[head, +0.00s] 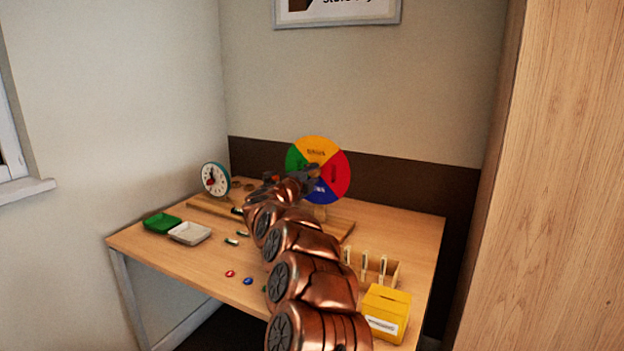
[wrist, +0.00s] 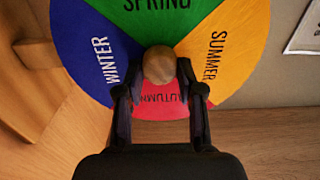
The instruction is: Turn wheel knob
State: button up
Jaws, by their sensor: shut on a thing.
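The season wheel (head: 333,176) stands upright on the table and has green, yellow, red and blue quarters. In the wrist view the wheel (wrist: 240,50) shows SPRING on green, SUMMER on yellow, AUTUMN on red and WINTER on blue. A round wooden knob (wrist: 159,64) sticks out at its centre. My gripper (wrist: 159,88) is shut on the knob, one finger on each side. The fingers cover part of the red quarter. In the head view my gripper (head: 313,172) is at the wheel's face and hides the knob.
A clock (head: 215,179) stands at the back left. A green tray (head: 162,223) and a white tray (head: 189,233) lie at the left. A yellow box (head: 386,312) and a wooden holder (head: 391,273) with upright sticks stand at the front right. Small coloured pieces (head: 248,281) lie in front.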

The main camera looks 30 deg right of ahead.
dwell(0.4)
jog(key=o, duration=1.1)
jog(key=shift+o, duration=0.2)
jog(key=v, duration=1.2)
